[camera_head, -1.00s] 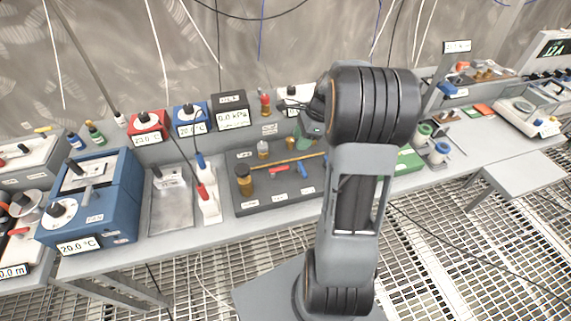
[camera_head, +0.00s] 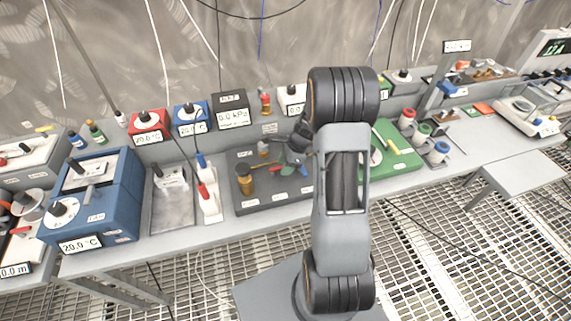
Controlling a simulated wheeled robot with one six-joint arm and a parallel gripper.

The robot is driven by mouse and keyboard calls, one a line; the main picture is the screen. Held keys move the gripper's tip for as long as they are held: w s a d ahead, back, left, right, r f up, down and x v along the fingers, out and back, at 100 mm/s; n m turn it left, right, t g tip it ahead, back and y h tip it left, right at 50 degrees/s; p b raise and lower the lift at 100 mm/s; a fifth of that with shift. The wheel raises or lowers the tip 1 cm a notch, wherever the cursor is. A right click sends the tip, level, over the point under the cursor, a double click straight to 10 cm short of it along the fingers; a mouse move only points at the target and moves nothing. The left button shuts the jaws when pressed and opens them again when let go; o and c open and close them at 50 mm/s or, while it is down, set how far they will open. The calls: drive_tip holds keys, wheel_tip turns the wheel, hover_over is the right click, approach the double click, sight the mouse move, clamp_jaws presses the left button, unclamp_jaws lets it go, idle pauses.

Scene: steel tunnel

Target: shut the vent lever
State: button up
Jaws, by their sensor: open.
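I cannot tell for sure which part is the vent lever. A small upright brass fitting with a red top (camera_head: 265,102) stands on the back ledge, right of the black kPa box (camera_head: 232,113). Its handle is too small to read. My arm hides the right end of the tray and part of the gripper.

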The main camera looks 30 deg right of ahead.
drive_tip(key=shift+c, duration=0.2)
clamp_jaws()
drive_tip(key=shift+w+n+g, duration=0.3)
drive_tip(key=shift+w+n, duration=0.05)
drive_tip(key=shift+n, duration=0.45)
drive_tip(key=shift+o, duration=0.2)
unclamp_jaws()
drive_tip(key=shift+d, duration=0.1)
drive_tip(key=v, duration=1.3)
drive_tip(key=shift+d+r+b, duration=0.2)
drive_tip(key=shift+r+b, duration=0.15)
drive_tip(key=shift+b, duration=0.1)
